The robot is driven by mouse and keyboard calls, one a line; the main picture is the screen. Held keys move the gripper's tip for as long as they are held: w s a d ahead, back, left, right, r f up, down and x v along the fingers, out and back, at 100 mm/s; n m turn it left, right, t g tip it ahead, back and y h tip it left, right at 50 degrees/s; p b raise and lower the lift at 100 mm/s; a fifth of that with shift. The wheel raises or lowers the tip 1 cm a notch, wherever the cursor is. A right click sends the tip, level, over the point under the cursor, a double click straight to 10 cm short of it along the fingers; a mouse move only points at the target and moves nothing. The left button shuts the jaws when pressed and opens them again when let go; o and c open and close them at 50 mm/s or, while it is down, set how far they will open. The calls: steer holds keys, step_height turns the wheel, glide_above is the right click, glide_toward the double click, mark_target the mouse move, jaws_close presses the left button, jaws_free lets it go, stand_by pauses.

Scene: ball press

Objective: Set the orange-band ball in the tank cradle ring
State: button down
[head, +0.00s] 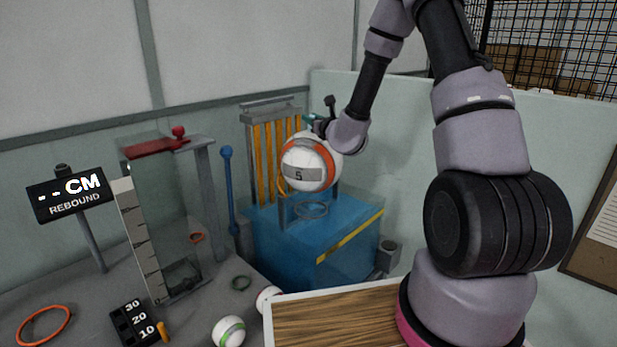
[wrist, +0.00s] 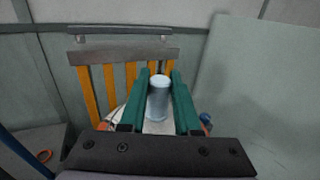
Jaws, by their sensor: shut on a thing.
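The orange-band ball (head: 306,176), white with an orange stripe and a grey patch marked 5, hangs in the air above the blue tank (head: 285,247). The cradle ring (head: 311,210), a thin blue-grey ring, lies on top of the tank under the ball. The ball is apart from the ring, with a visible gap in the head view.
Orange bars (head: 263,160) stand behind the tank. A blue rod (head: 229,185) and a clear rebound column (head: 160,215) stand to the left. A green-band ball (head: 228,332) and another white ball (head: 266,297) are in front, beside a wood-topped tray (head: 335,318).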

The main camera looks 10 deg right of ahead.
step_height(320, 180, down, 8)
stand_by(0.4)
steer(key=shift+f, duration=0.4)
steer(key=c, duration=0.6)
jaws_free()
steer(key=shift+f, duration=0.1)
